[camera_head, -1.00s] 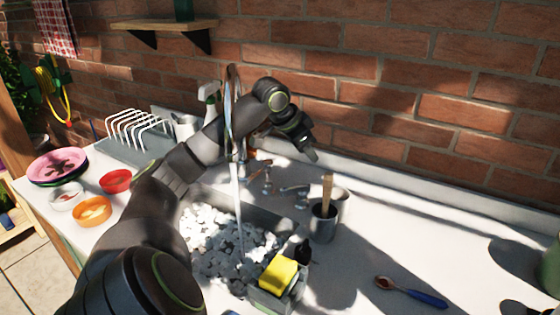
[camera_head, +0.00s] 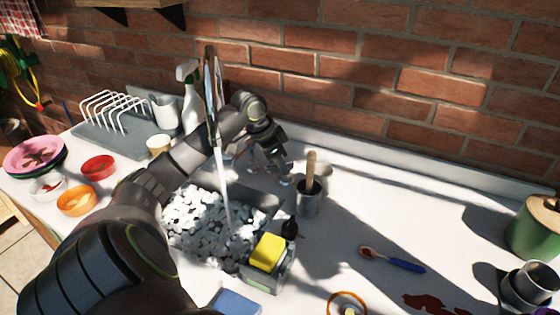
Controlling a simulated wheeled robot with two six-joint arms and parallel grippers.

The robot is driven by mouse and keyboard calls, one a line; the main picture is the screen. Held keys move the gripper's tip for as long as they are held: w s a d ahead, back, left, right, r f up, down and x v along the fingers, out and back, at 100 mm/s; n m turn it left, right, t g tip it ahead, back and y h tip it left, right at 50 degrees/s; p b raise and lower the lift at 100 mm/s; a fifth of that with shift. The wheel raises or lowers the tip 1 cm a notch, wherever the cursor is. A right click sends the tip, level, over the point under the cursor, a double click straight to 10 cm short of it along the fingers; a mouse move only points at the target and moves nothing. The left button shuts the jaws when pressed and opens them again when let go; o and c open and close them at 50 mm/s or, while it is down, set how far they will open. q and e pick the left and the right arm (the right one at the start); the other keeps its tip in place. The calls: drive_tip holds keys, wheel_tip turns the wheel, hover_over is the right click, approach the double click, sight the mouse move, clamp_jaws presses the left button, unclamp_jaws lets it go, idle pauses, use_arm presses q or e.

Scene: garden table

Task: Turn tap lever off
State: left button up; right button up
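The metal tap (camera_head: 211,100) stands behind the sink, and a stream of water (camera_head: 222,180) runs from its spout into the basin. My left arm reaches across the sink from the lower left. My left gripper (camera_head: 279,165) points down behind the sink, right of the spout, over the tap's handles. A small metal piece of a tap lever (camera_head: 285,182) shows just under the fingertips; the gripper hides most of the levers. I cannot tell whether the fingers touch it or how far apart they are. My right gripper is not in view.
The sink holds white foam or pebbles (camera_head: 195,222). A yellow sponge (camera_head: 268,252) sits in a caddy at its front right. A metal cup with a wooden-handled tool (camera_head: 309,203) stands close right of the gripper. A spray bottle (camera_head: 189,95) and dish rack (camera_head: 118,140) stand left.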

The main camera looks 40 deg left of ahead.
use_arm(q)
drive_tip(key=shift+f, duration=0.1)
clamp_jaws()
idle(0.3)
